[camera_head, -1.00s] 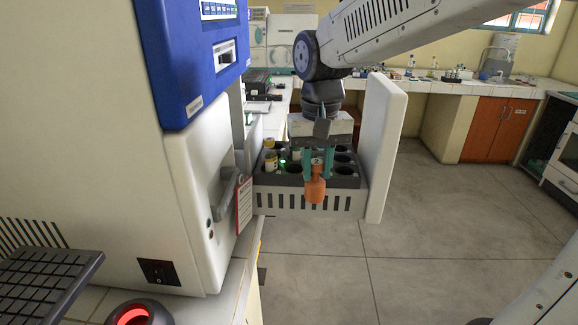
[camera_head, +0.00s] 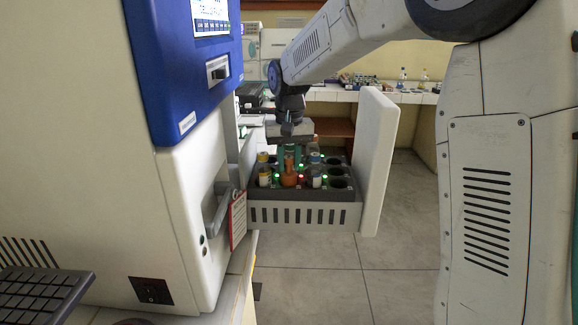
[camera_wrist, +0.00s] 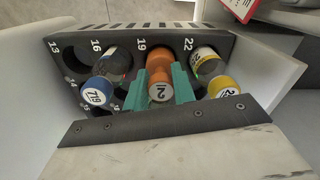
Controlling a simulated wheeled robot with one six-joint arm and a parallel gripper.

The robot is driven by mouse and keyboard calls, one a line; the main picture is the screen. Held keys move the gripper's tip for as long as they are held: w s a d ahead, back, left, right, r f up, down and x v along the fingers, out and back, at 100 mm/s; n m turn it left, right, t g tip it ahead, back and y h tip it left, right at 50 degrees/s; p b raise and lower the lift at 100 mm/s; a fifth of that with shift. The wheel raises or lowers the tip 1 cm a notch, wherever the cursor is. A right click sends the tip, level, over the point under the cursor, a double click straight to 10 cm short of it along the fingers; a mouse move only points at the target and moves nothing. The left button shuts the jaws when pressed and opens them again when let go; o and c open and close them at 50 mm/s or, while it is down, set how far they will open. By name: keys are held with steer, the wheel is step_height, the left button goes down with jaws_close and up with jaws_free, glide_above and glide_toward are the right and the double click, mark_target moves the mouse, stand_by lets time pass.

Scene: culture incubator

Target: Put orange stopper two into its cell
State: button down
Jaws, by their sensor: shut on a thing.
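The orange stopper (camera_wrist: 161,91) has a white label that seems to read 2 or 12. It also shows in the head view (camera_head: 289,178). My gripper (camera_wrist: 160,84) has its teal fingers shut on it from both sides. The stopper is upright at the front row of the dark cell rack (camera_head: 262,192) in the pulled-out drawer, in line with the number 19 in the wrist view. Its lower end is hidden, so I cannot tell how deep it sits in a cell. My gripper also shows in the head view (camera_head: 289,158).
Several cells at the drawer's right are empty. The white drawer front (camera_head: 378,160) rises at the right, and the blue and white incubator (camera_head: 180,190) stands left.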

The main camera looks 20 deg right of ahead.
steer(key=shift+f, duration=0.7)
steer(key=shift+f, duration=0.1)
steer(key=c, duration=1.1)
jaws_free()
steer(key=shift+f, duration=0.1)
steer(key=shift+c, duration=0.2)
